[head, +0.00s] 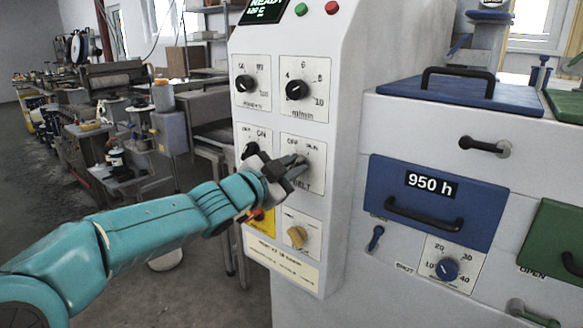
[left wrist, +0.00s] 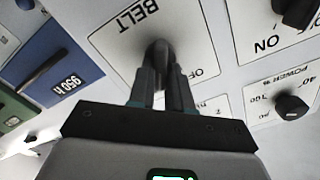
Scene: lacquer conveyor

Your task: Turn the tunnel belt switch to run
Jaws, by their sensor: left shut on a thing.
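The belt switch is a dark knob on a white plate (head: 313,147) marked BELT, on the light control panel. My left gripper (head: 297,170) is at this plate in the head view, its fingers covering most of the knob. In the left wrist view the belt knob (left wrist: 157,52) stands between the fingertips of the left gripper (left wrist: 160,75), which is shut on it. The plate's lettering shows upside down there, with OFF partly visible. Which way the knob points is hard to tell. My right gripper is not in view.
An ON/OFF knob (head: 250,150) sits just left of the belt plate. Two black dials, a yellowish knob (head: 297,236) and a red-yellow switch surround it. A cabinet with a blue 950 h drawer (head: 432,200) stands to the right.

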